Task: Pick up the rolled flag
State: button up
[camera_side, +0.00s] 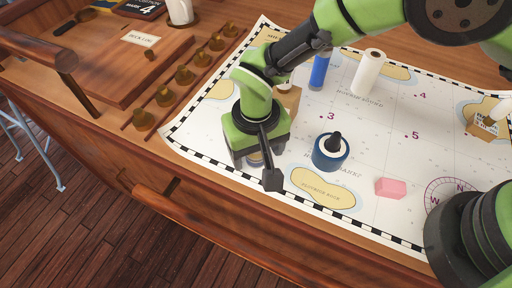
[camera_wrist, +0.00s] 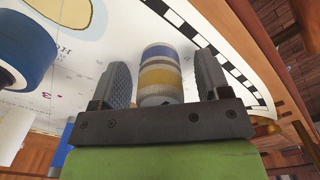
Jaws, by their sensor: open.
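The rolled flag looks like a short banded cylinder in blue, yellow and white (camera_wrist: 160,78) in the wrist view. It stands between the two dark ribbed fingers of my gripper (camera_wrist: 162,62), with a gap visible on the right side and a narrower one on the left. My gripper is open and points down at the chart; it also shows in the side view (camera_side: 258,160), low over the chart's near left part. There the gripper body hides nearly all of the flag. I cannot tell whether a finger touches it.
A navy round pot with a black knob (camera_side: 331,157) stands right of my gripper. A pink block (camera_side: 390,187), blue cylinder (camera_side: 319,72), white roll (camera_side: 369,72) and a cardboard box (camera_side: 291,101) behind my gripper are on the chart (camera_side: 300,150). Brass pegs (camera_side: 185,76) line the left.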

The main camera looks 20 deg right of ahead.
jog(key=shift+f, duration=0.1)
jog(key=shift+c, duration=0.3)
jog(key=c, duration=0.9)
jog(key=shift+c, duration=0.2)
